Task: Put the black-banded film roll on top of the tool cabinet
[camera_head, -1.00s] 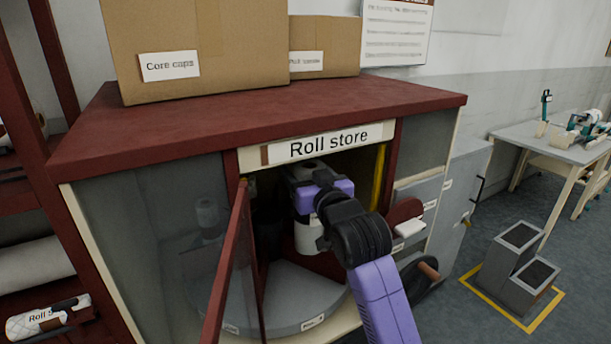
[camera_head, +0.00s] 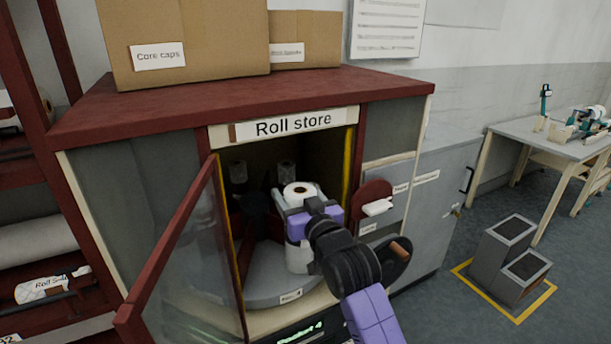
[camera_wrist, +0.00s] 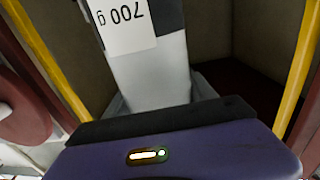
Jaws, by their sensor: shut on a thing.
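A white roll (camera_head: 298,255) with a brown core stands upright in the doorway of the roll store. My gripper (camera_head: 306,216) is shut on it around its upper part. In the wrist view the roll (camera_wrist: 150,75) is close in front of my gripper (camera_wrist: 170,118) and bears a white "700 g" label. A dark area shows beside the label; I cannot tell whether it is a full black band. Whether the roll touches the turntable (camera_head: 262,280) is unclear. A grey cabinet (camera_head: 432,215) stands right of the store; no label names it as the tool cabinet.
The store's glass door (camera_head: 185,265) is swung open on the left. Yellow edging (camera_head: 348,165) lines the opening. Cartons (camera_head: 190,40) stand on the store's red top (camera_head: 330,88). A grey step (camera_head: 515,262) sits on the floor at right, with a workbench (camera_head: 550,140) behind.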

